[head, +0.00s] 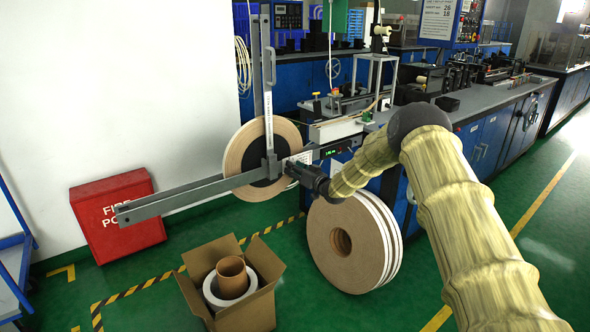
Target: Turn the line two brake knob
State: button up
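The tape payoff holds a large tan reel (237,150) upright, with a dark hub and grey metal arms (175,198) crossing in front of it. My gripper (291,168) is at the right side of the hub, at the end of my sleeved arm, pointing left. Its fingers are small and dark here, and I cannot tell whether they are open, shut or touching anything. I cannot make out the brake knob; it may be hidden by the gripper or the dark hub. A small green display (330,153) shows just right of the gripper.
Large tan rolls (335,240) stand on the floor below my wrist. An open cardboard box (250,310) holding rolls is at the front. A red box (118,215) stands by the white wall at left. Blue machine benches (480,140) run behind my arm. Green floor is clear at right.

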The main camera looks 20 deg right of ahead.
jog(key=shift+o, duration=0.2)
jog(key=shift+a+r, duration=0.1)
jog(key=shift+a, duration=0.05)
jog(key=v, duration=1.1)
jog(key=shift+s+d, duration=0.2)
jog(key=shift+s, duration=0.2)
